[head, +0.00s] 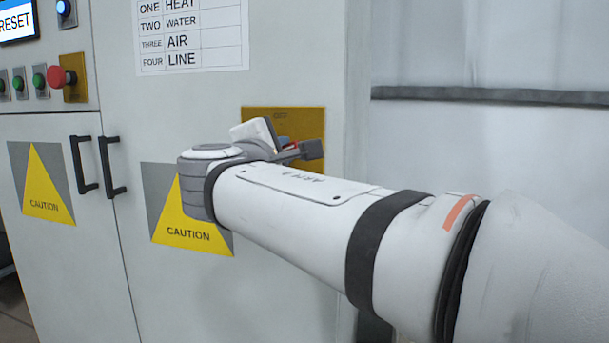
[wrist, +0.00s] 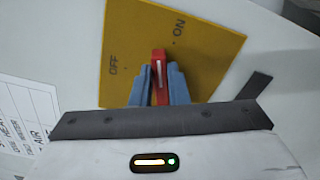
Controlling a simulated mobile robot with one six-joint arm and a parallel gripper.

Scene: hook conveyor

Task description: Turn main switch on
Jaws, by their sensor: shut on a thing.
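The main switch has a yellow plate (head: 260,117) on the grey cabinet at the centre of the head view. "OFF" shows at its top there; its lower part is hidden behind my arm. In the wrist view the plate (wrist: 205,62) carries "OFF" at left and "ON" at upper right. The red switch handle (wrist: 160,70), with a white line, stands upright in that picture, between the two labels. My gripper (wrist: 157,86) is shut on the handle, a blue finger on each side. In the head view my gripper (head: 290,147) is at the plate, mostly hidden.
Two black door handles (head: 112,167) stick out left of my arm. A red button (head: 57,77), green buttons and a reset screen (head: 14,22) are at upper left. A label sheet (head: 190,35) is above the plate. Right of the cabinet is a pale wall with a dark rail (head: 490,96).

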